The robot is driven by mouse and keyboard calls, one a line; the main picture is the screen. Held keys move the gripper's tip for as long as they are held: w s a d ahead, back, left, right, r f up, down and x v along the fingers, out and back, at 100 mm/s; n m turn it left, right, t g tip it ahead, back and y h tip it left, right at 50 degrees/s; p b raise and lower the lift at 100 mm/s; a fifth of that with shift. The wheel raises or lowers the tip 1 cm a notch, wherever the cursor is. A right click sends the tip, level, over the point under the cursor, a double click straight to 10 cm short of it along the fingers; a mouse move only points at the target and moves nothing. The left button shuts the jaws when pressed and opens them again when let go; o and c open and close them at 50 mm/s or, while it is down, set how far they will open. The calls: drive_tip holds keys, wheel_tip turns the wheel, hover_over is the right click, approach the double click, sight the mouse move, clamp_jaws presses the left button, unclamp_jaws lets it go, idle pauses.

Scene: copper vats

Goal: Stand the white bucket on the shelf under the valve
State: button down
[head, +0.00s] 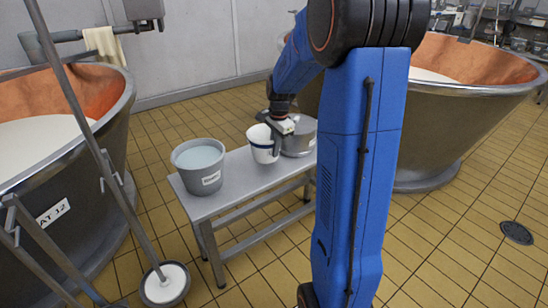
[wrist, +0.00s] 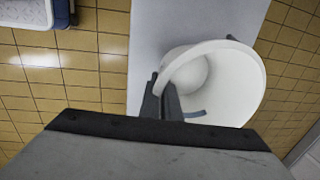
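The white bucket (head: 262,150) is at the middle of a grey metal bench in the head view. I cannot tell whether its base touches the bench. My gripper (head: 281,132) is at its right rim. In the wrist view the white bucket (wrist: 225,85) is seen from above, open and apparently empty. My gripper's dark fingers (wrist: 161,88) sit close together on either side of its rim wall, one outside and one inside, and appear shut on it. I cannot make out the shelf or the valve for certain in either view.
A grey bucket (head: 201,167) of whitish liquid stands on the bench (head: 232,190), left of the white bucket. A steel pot (head: 302,138) stands to its right. Large copper-lined vats stand left (head: 105,130) and right (head: 440,120). Tiled floor is clear at right front.

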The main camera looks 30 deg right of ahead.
drive_tip(key=shift+f, duration=1.7)
drive_tip(key=shift+f, duration=0.15)
drive_tip(key=c, duration=2)
unclamp_jaws()
